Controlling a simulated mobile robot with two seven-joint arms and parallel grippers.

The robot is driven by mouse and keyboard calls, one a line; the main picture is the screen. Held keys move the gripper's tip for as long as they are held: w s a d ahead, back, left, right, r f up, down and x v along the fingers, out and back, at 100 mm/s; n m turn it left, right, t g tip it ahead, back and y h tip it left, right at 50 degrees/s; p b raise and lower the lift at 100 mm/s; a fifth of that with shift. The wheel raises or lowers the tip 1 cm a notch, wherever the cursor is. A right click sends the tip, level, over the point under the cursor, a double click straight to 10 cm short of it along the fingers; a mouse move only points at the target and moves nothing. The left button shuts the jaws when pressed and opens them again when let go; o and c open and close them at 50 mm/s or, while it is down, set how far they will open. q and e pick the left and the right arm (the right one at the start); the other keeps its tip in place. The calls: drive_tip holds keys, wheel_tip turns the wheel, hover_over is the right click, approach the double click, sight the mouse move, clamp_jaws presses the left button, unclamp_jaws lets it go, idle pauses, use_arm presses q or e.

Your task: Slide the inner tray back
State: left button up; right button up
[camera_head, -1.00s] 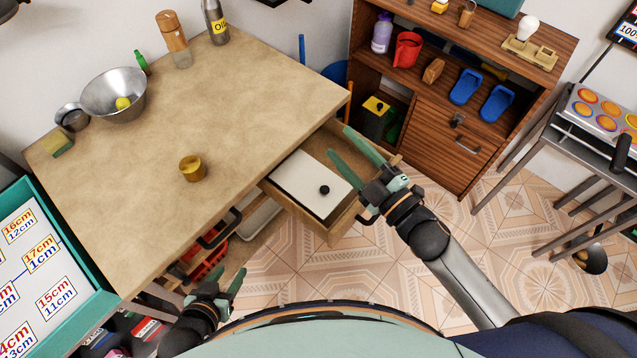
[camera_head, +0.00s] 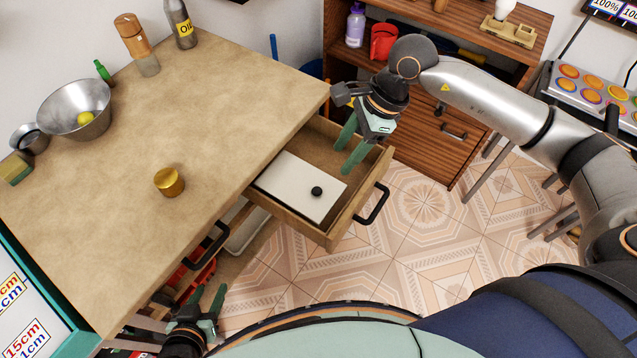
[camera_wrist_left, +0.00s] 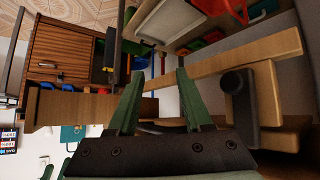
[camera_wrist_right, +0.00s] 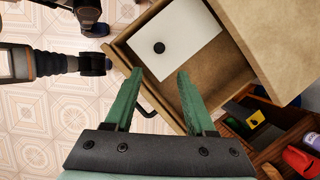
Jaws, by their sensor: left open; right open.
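The inner tray is a flat white panel (camera_head: 290,184) with a black knob (camera_head: 316,191). It lies in the left part of the open wooden drawer (camera_head: 320,236), and bare drawer floor shows to its right. The white panel also shows in the right wrist view (camera_wrist_right: 185,40). My right gripper (camera_head: 346,154) is open and points down over the bare part of the drawer, right of the panel and apart from the knob. My left gripper (camera_head: 206,300) is open and empty, low beside the table's front edge.
The drawer's black handle (camera_head: 373,204) is on its front. The table (camera_head: 130,190) holds a brass cup (camera_head: 169,182), a metal bowl (camera_head: 77,110) and bottles. A wooden cabinet (camera_head: 425,145) stands behind the right arm. Tiled floor lies open in front.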

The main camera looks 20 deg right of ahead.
sight(318, 190)
drive_tip(key=x, duration=1.1)
drive_tip(key=shift+s+a+f, duration=0.1)
drive_tip(key=shift+a+f, duration=0.15)
clamp_jaws()
idle(0.9)
